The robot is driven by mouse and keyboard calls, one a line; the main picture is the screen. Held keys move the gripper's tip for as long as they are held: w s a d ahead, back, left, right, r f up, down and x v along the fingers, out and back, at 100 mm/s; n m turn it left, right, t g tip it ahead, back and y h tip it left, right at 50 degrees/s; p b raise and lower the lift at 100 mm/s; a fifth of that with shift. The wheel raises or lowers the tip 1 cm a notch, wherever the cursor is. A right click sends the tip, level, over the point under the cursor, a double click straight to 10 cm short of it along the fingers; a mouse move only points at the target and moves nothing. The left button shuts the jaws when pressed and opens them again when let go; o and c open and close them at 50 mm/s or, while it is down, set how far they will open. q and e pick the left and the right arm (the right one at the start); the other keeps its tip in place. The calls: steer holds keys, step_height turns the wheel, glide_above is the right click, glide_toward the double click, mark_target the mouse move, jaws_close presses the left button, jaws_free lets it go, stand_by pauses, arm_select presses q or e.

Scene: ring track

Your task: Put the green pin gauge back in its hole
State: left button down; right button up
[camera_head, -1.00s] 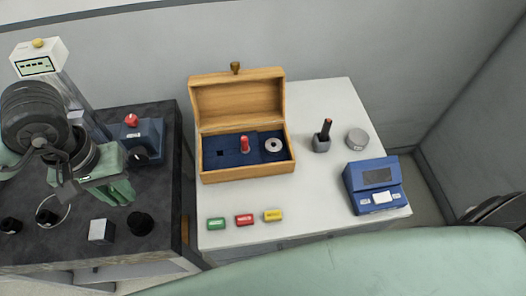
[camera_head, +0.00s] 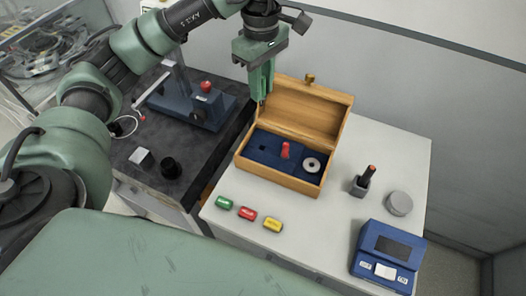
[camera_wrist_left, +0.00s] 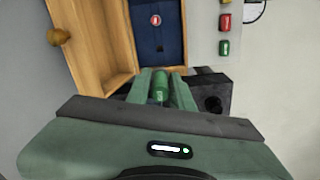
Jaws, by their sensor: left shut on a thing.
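My left gripper (camera_head: 262,92) points down above the left side of the open wooden box (camera_head: 277,177). It is shut on the green pin gauge (camera_wrist_left: 160,86), whose rounded green end shows between the fingers in the left wrist view. The gauge is hard to tell from the green fingers in the head view. The box has a blue insert (camera_head: 264,154) with a dark hole (camera_head: 263,146) at its left, empty. A red pin gauge (camera_head: 285,151) stands in the middle of the insert, with a grey ring (camera_head: 312,165) to its right. My right gripper is out of view.
The raised lid (camera_head: 302,114) stands behind the insert, close to my gripper. A blue device (camera_head: 387,258), dark holder (camera_head: 361,186) and grey disc (camera_head: 399,203) stand to the right.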

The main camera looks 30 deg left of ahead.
arm_select(q)
steer(key=shift+w+a+r, duration=0.1)
steer(key=shift+a, duration=0.1)
steer(key=shift+d, duration=0.1)
steer(key=shift+d, duration=0.1)
steer(key=shift+f, duration=0.3)
step_height(320, 180, down, 19)
steer(key=p, duration=0.5)
